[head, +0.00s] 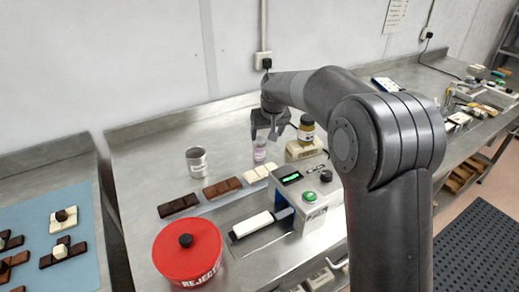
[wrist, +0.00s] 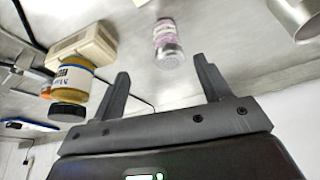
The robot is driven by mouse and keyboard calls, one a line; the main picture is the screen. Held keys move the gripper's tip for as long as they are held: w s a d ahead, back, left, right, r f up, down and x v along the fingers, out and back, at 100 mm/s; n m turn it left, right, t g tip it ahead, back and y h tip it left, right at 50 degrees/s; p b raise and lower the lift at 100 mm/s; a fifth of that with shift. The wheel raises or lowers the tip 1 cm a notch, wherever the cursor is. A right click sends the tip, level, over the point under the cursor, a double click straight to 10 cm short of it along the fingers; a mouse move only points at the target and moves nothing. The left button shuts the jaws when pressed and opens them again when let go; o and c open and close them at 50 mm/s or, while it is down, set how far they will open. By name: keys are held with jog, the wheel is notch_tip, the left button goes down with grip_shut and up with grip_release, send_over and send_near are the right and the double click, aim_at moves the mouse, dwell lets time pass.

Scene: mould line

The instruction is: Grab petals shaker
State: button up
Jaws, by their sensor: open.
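The petals shaker (head: 260,152) is a small clear bottle with pink contents, standing on the steel bench in the head view. In the wrist view the petals shaker (wrist: 166,38) lies between the lines of the two fingers, just beyond their tips. My gripper (head: 265,134) is open and empty, just above and beside the shaker's top. Its two dark fingers (wrist: 163,75) are spread apart in the wrist view. My gripper hides part of the shaker's top in the head view.
A yellow jar (head: 306,129) with a dark lid stands on a cream scale (head: 305,149) close to the right. A metal cup (head: 196,162) stands to the left. Chocolate bars (head: 222,188), a sealing machine (head: 305,196) and a red reject tub (head: 187,250) are in front.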

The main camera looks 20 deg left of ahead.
aim_at(259, 150)
jog(key=shift+w+a+f, duration=0.2)
jog(key=shift+a+f, duration=0.2)
jog(key=shift+a, duration=0.1)
jog(key=shift+w+a+f, duration=0.2)
jog(key=shift+a+f, duration=0.2)
jog(key=shift+a, duration=0.05)
jog(key=shift+w+a+f, duration=0.1)
jog(key=shift+f, duration=0.2)
jog(key=x, duration=1)
jog(key=shift+f, duration=0.1)
jog(key=shift+c, duration=0.3)
jog(key=c, duration=1)
